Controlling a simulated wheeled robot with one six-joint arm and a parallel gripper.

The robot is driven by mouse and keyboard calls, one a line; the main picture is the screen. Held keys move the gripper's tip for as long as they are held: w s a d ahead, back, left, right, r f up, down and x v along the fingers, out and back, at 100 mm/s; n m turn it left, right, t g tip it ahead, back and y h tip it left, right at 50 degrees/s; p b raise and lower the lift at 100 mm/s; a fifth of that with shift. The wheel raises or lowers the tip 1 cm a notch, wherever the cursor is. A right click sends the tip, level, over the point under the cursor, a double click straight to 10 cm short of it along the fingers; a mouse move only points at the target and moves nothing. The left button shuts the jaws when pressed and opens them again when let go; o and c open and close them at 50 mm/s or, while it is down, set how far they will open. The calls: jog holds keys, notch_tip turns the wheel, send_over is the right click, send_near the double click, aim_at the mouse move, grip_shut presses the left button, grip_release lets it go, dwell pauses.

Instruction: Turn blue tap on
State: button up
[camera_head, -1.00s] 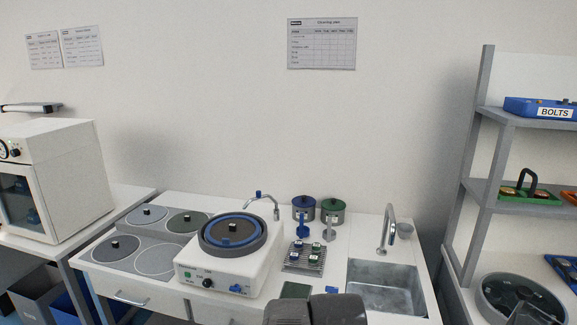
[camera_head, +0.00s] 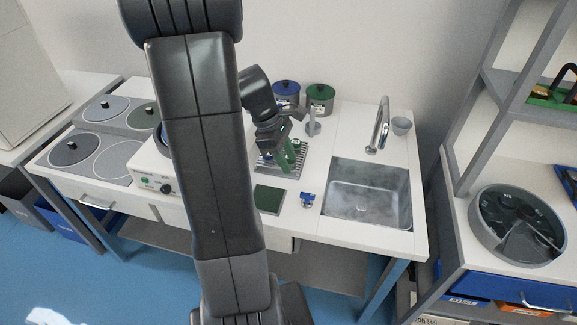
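The blue tap is not visible now; my dark arm link covers most of the polishing machine (camera_head: 150,172), where a curved tap with a blue handle stood behind the disc earlier. Only the machine's left edge, with a green switch and a black knob, shows. My gripper (camera_head: 287,153) is to the right of the machine, over the metal rack (camera_head: 268,168). Green parts show at its end; I cannot tell whether they are fingers or something held, nor whether it is open or shut.
A sink (camera_head: 368,195) with a plain metal faucet (camera_head: 381,125) is at the right. A blue-lidded pot (camera_head: 286,93) and a green-lidded pot (camera_head: 320,98) stand at the back. A green mat (camera_head: 269,199) and a small blue-and-white piece (camera_head: 307,200) lie in front.

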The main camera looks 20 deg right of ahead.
aim_at(307, 194)
jog(key=shift+n, duration=0.3)
jog(key=x, duration=0.9)
jog(key=w+x, duration=0.1)
jog(key=x, duration=0.4)
jog(key=shift+w+d, duration=0.1)
jog(key=shift+d, duration=0.2)
grip_shut()
